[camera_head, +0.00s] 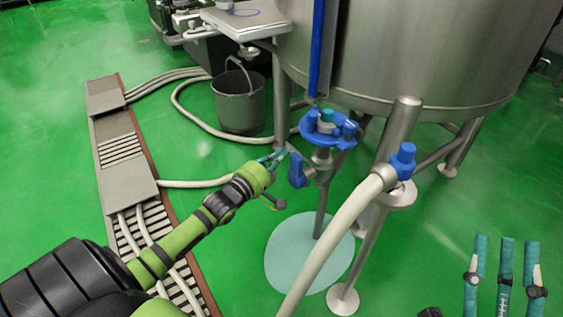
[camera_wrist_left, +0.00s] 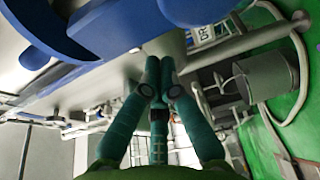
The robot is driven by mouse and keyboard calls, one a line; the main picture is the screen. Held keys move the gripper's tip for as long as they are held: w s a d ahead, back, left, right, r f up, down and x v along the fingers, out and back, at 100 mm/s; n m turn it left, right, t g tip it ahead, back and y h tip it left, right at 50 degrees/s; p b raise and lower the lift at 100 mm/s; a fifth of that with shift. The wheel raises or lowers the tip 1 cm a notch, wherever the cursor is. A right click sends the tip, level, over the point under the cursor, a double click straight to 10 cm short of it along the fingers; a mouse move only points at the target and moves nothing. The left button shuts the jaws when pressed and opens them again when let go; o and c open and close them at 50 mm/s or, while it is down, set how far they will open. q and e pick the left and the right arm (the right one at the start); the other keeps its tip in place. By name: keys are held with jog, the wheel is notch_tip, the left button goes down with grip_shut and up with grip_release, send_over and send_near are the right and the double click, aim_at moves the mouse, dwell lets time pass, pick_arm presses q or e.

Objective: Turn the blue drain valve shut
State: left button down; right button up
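A blue valve handle (camera_head: 297,170) sits upright on a metal pipe fitting under the steel tank. I take it to be the drain valve. My left gripper (camera_head: 279,156) is just left of the handle, its teal fingers pointing at it; I cannot tell whether they touch. In the left wrist view the left gripper's fingertips (camera_wrist_left: 160,64) are drawn together with nothing visible between them. Large blue parts (camera_wrist_left: 120,28) fill the upper left there; which part they belong to is unclear. My right gripper (camera_head: 503,275) is at the lower right, its teal fingers spread and empty, far from the valve.
A blue fitting (camera_head: 326,128) with a teal knob is above the handle. Another blue valve (camera_head: 403,160) joins a thick pale hose on the right. Tank legs stand around. A pale puddle (camera_head: 300,262) lies below. A grey bucket (camera_head: 239,103) and floor drain (camera_head: 125,165) are left.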

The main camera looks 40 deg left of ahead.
pick_arm(q)
jog(key=shift+s+d+r, duration=0.1)
jog(key=shift+s+d, duration=0.25)
jog(key=shift+d, duration=0.4)
pick_arm(e)
jog(key=shift+s+r+y, duration=0.5)
jog(key=shift+s+r, duration=0.1)
jog(key=shift+w, duration=0.1)
